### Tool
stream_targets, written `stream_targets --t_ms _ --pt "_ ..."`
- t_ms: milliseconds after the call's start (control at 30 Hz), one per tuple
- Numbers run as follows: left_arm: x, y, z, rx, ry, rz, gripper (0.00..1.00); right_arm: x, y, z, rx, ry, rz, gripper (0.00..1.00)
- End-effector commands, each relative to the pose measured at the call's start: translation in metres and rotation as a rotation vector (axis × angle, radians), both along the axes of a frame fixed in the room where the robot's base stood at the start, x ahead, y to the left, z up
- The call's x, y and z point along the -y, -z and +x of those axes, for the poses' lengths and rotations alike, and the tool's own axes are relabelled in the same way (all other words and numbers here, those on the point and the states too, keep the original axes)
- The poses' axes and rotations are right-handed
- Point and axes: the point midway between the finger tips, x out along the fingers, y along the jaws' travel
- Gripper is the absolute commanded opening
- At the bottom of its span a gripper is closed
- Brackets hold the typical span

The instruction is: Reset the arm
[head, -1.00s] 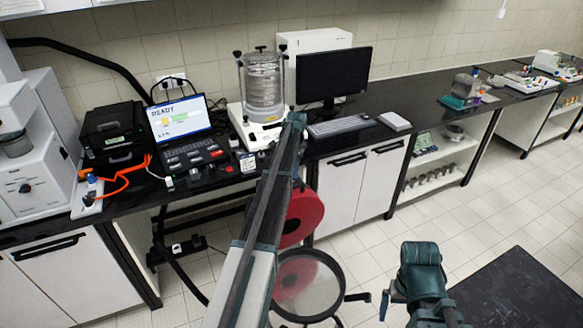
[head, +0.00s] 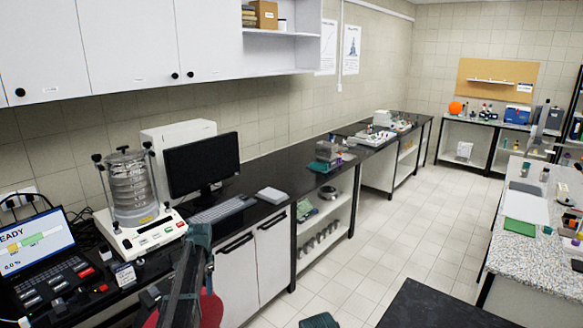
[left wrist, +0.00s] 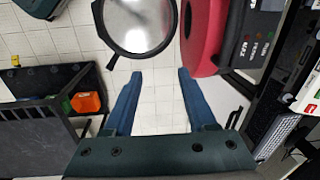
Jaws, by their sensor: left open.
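My left arm (head: 188,280) rises from the bottom of the head view, in front of the bench. Its gripper (left wrist: 158,76) shows clearly in the left wrist view, with two blue fingers apart and nothing between them but the white tiled floor. The fingers touch nothing that I can see. In the head view I cannot make out its fingertips. My right gripper does not show clearly in any view; only a small dark green piece is at the bottom edge of the head view.
The sieve shaker (head: 135,205) stands on the black bench, between the laptop (head: 40,250) and the monitor (head: 202,165). A keyboard (head: 222,208) lies in front of the monitor. A speckled table (head: 535,250) is at the right.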

Motion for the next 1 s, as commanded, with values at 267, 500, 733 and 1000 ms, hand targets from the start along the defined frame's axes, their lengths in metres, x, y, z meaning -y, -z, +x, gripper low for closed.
stream_targets --t_ms 267,500,733,1000 --pt "0.158 0.059 -0.144 -0.031 -0.101 -0.014 0.57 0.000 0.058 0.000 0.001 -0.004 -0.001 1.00" --pt "0.236 0.096 -0.268 -0.053 -0.197 -0.007 0.57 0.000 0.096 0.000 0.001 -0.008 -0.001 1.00" --pt "0.260 0.112 -0.332 -0.063 -0.256 0.004 0.57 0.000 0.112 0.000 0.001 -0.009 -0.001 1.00" --pt "0.264 0.112 -0.339 -0.064 -0.270 0.006 0.57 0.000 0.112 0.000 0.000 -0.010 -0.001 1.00"
